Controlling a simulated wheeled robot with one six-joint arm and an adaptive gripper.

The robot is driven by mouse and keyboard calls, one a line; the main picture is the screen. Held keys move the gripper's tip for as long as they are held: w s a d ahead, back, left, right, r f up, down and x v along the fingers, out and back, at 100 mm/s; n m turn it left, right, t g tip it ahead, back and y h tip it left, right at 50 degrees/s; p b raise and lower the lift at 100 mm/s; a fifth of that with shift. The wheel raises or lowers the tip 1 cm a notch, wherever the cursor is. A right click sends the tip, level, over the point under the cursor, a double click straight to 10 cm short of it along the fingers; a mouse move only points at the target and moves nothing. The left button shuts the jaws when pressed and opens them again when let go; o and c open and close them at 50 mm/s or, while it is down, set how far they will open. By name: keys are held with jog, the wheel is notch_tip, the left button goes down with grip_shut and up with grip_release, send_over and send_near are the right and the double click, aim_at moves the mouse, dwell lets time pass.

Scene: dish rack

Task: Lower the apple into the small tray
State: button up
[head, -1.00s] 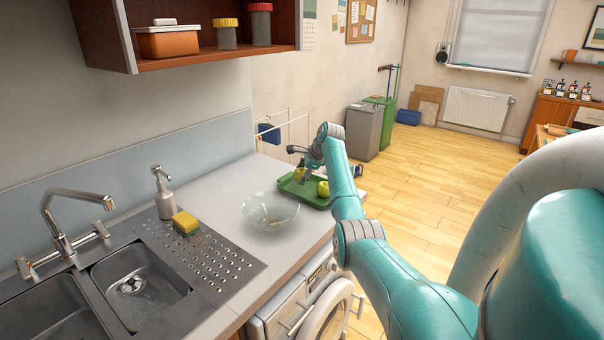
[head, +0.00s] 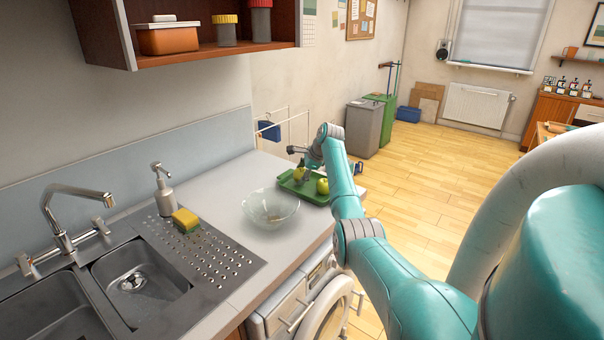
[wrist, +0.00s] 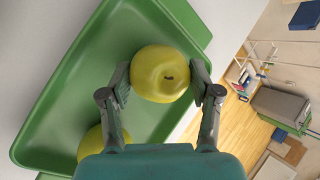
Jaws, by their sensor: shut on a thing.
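The small green tray (head: 318,199) lies on the far end of the grey worktop; its wall and floor fill much of the wrist view (wrist: 62,92). My gripper (wrist: 161,84) is shut on a yellow-green apple (wrist: 160,72), with one finger on each side. The held apple is over the tray, near one of its sides; I cannot tell whether it touches the floor. In the head view it is partly hidden by my gripper (head: 299,173). A second yellow-green apple (head: 322,186) is in the tray; in the wrist view it (wrist: 97,143) is partly hidden behind my gripper.
A clear glass bowl (head: 270,209) stands on the worktop in front of the tray. A yellow sponge (head: 185,220), a soap dispenser (head: 163,190) and the sink (head: 140,284) are nearer, at the left. The worktop's right edge is close to the tray.

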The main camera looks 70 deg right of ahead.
aim_at(310, 189)
jog(key=shift+f, duration=0.55)
dwell(0.4)
jog(key=o, duration=1.3)
jog(key=shift+v, duration=3.75)
